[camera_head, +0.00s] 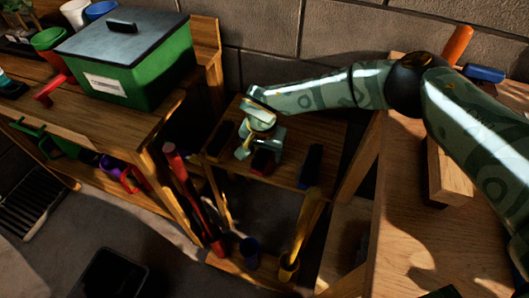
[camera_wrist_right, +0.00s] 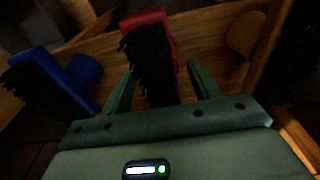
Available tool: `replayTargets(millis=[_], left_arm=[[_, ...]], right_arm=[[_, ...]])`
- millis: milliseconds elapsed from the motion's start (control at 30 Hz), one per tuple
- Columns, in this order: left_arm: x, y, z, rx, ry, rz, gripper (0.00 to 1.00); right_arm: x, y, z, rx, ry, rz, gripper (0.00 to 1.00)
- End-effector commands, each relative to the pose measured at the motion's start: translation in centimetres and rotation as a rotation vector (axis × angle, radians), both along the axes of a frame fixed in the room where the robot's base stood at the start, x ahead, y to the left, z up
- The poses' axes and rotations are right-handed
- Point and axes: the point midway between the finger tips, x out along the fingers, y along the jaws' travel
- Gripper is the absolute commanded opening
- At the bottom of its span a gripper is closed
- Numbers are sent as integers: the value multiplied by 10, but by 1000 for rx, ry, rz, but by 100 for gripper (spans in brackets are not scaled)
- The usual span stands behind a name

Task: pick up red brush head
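The red brush head (camera_head: 262,163) with dark bristles lies on the wooden shelf (camera_head: 276,122), below my right gripper (camera_head: 258,152). In the right wrist view the red brush head (camera_wrist_right: 146,19) runs between the two spread fingers of my right gripper (camera_wrist_right: 161,68), its bristles toward the camera. The gripper is open, with gaps between the fingers and the brush. Whether the fingertips reach down to its sides I cannot tell. My left gripper is not in view.
A blue brush head (camera_head: 310,166) lies to the right, and it also shows in the wrist view (camera_wrist_right: 38,72). A dark brush (camera_head: 221,140) lies to the left. Red (camera_head: 190,190) and yellow (camera_head: 302,235) handles stand in front. A green bin (camera_head: 150,75) stands left.

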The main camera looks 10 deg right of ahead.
Motion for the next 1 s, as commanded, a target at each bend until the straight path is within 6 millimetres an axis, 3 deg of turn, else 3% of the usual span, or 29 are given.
replayTargets(millis=[33,133,567,767,1000], left_arm=[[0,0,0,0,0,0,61],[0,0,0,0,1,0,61],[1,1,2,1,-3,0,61],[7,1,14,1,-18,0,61],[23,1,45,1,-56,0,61]], right_arm=[[0,0,0,0,0,0,48],[0,0,0,0,0,0,20],[1,0,9,0,-2,-1,19],[1,0,44,0,-7,0,19],[-38,21,98,0,-7,5,19]])
